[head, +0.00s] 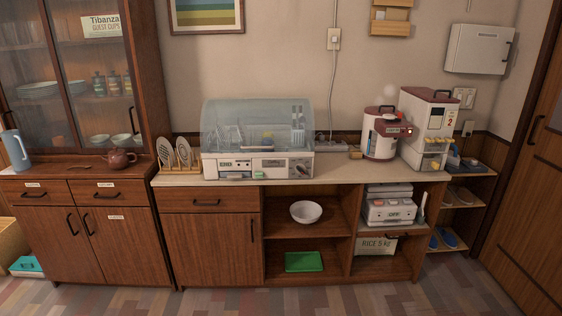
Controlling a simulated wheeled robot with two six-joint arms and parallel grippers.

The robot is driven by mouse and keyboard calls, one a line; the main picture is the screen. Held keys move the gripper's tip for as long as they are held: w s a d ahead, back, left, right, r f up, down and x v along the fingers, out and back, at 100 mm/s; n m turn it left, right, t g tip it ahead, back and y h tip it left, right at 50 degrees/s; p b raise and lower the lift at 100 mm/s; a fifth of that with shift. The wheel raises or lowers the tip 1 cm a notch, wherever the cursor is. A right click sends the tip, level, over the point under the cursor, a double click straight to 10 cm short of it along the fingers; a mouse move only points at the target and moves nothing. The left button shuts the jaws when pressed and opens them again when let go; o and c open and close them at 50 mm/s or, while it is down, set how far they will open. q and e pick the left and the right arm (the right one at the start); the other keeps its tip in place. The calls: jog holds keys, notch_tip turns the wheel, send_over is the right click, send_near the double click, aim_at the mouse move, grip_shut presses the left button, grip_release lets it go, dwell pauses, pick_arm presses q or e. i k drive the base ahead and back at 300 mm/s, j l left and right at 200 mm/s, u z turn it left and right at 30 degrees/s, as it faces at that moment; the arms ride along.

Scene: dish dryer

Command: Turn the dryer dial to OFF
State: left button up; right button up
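The dish dryer (222,167) stands on the counter left of the picture's middle. It has a pale base with a control panel and a clear domed cover (225,115), which looks closed over some dishes and upright utensils. A round dial (301,169) sits at the right end of the front panel. Its markings and pointer are too small to read. A small green patch shows low on the panel's left part. Neither of my grippers is in view.
The counter (355,174) is clear just right of the dryer. A plate rack (175,155) stands close on its left. A red-and-white kettle-like appliance (381,135) and a white dispenser (425,130) stand further right. Open floor (240,301) lies before the cabinets.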

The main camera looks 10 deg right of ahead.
aim_at(300, 167)
jog(key=i, duration=0.95)
jog(key=i+l+u, duration=0.1)
jog(key=i, duration=0.85)
